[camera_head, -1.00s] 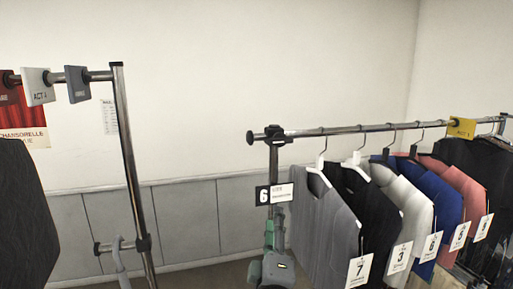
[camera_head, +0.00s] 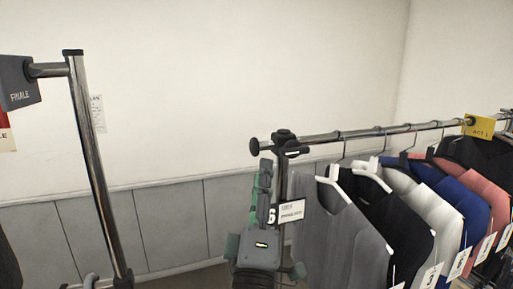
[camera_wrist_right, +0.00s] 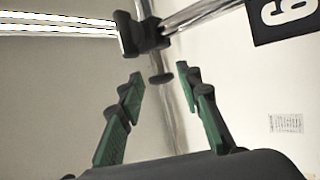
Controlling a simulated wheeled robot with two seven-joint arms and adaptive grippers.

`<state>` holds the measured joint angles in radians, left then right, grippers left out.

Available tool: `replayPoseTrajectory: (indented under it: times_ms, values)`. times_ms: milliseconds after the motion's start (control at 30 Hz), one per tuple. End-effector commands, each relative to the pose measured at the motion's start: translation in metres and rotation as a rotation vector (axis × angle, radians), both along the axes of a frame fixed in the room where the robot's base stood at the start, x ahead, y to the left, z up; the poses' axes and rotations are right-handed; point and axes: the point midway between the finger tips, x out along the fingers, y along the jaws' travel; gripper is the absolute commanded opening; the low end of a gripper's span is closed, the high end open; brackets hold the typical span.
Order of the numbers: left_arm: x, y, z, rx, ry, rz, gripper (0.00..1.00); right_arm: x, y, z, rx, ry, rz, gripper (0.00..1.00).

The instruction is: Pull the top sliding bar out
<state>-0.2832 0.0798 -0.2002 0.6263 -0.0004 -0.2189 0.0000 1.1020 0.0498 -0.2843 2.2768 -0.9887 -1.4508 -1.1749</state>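The top sliding bar (camera_head: 352,134) is a chrome tube along the top of the right-hand rack. Its left end carries a dark round cap (camera_head: 254,146) and passes through a dark clamp (camera_head: 285,141) on the rack's upright. My right gripper (camera_head: 264,172) points up just below the cap, left of the upright. My left gripper is not in view.
Several garments, including a grey top (camera_head: 325,235), hang on the right-hand rack. A number card (camera_head: 290,211) hangs by the upright, close to my right gripper. Another rack upright (camera_head: 95,165) stands at the left. The space between the racks is open before the wall.

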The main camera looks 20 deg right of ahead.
Motion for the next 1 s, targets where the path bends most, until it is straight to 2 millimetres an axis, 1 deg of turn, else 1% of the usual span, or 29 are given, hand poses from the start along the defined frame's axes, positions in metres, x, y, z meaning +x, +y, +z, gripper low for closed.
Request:
replayPoseTrajectory:
  times_ms: [300, 367, 467, 533, 700, 833, 1000]
  values:
    - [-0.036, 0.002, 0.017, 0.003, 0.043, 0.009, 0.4, 0.039, -0.015, 0.027, 0.0, 0.002, 0.01, 0.32]
    - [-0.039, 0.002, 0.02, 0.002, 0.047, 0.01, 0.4, 0.045, -0.018, 0.03, 0.0, 0.002, 0.011, 0.32]
    - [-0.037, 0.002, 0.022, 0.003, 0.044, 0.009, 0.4, 0.052, -0.022, 0.035, 0.0, 0.002, 0.01, 0.32]
    - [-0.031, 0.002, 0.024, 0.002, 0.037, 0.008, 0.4, 0.055, -0.025, 0.036, 0.0, 0.001, 0.011, 0.32]
    - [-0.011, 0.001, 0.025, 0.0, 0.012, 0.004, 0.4, 0.057, -0.026, 0.037, 0.001, 0.0, 0.01, 0.32]
    - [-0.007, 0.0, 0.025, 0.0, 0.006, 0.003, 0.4, 0.057, -0.026, 0.037, 0.001, 0.0, 0.01, 0.32]
    - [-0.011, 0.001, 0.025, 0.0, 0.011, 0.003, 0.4, 0.057, -0.027, 0.037, 0.0, 0.001, 0.01, 0.21]
